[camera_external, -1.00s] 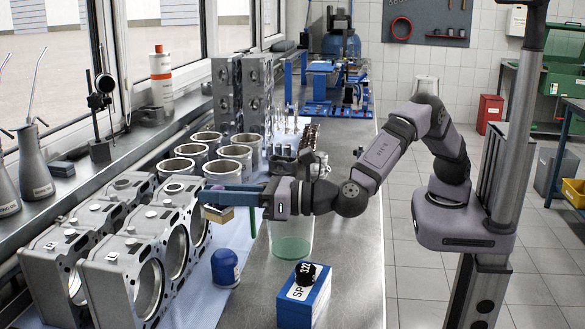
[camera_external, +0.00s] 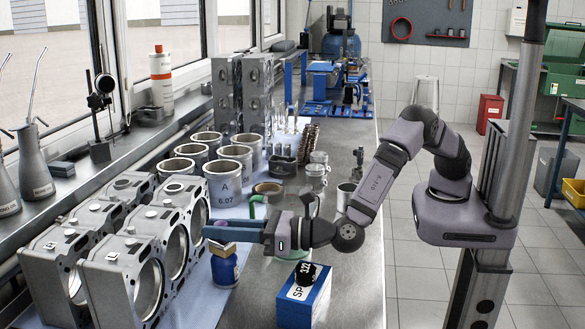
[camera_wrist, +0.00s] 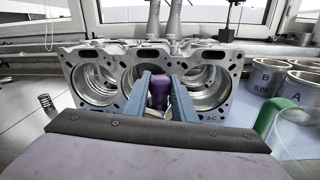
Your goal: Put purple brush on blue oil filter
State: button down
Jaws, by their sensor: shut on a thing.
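My gripper (camera_external: 212,232) is shut on the purple brush (camera_wrist: 158,92), whose purple part stands between the two blue fingers in the wrist view. In the external view the brush's tan lower part (camera_external: 222,248) shows below the fingers. The blue oil filter (camera_external: 225,271) stands upright on the bench mat under the brush. The brush bottom meets or overlaps the filter's top in the picture; I cannot tell whether they touch. In the wrist view the filter is hidden.
Two engine blocks (camera_external: 130,270) stand left of the filter. Several metal cylinders, one marked A (camera_external: 222,184), stand behind. A green curved tube (camera_external: 253,205) is close behind my gripper. A blue box (camera_external: 304,300) with a black part on it lies to the right.

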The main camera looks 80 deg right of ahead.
jog(key=shift+f, duration=0.1)
jog(key=c, duration=1.5)
grip_release()
jog(key=shift+o, duration=0.2)
jog(key=shift+r, duration=0.25)
jog(key=s+d+b, duration=0.1)
jog(key=s+b, duration=0.2)
jog(key=s, duration=0.9)
